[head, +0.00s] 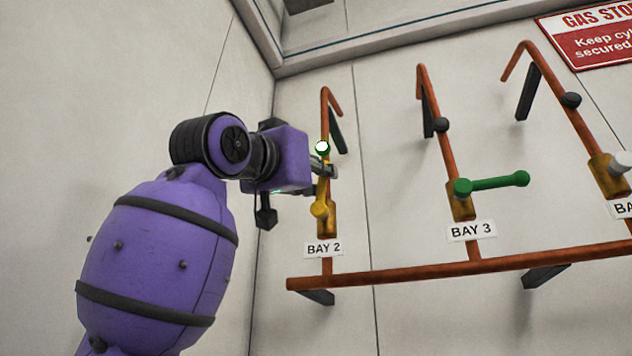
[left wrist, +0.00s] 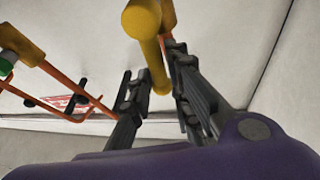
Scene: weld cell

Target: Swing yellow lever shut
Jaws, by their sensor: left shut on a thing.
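The yellow lever (head: 319,209) sits on the yellow valve body (head: 328,224) of the BAY 2 pipe. It points up, roughly along the pipe, with its upper part partly hidden by my gripper. My left gripper (head: 326,170) reaches in from the left and is shut on the lever's upper part. In the left wrist view the yellow lever (left wrist: 149,48) runs between the two fingers of my left gripper (left wrist: 158,78). My right gripper is in neither view.
A green lever (head: 492,183) points right, across the BAY 3 pipe (head: 447,155). A third pipe (head: 568,105) with a pale lever (head: 622,163) stands further right. An orange horizontal pipe (head: 420,270) runs below. A round white-and-green spot (head: 322,148) shows just above my gripper.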

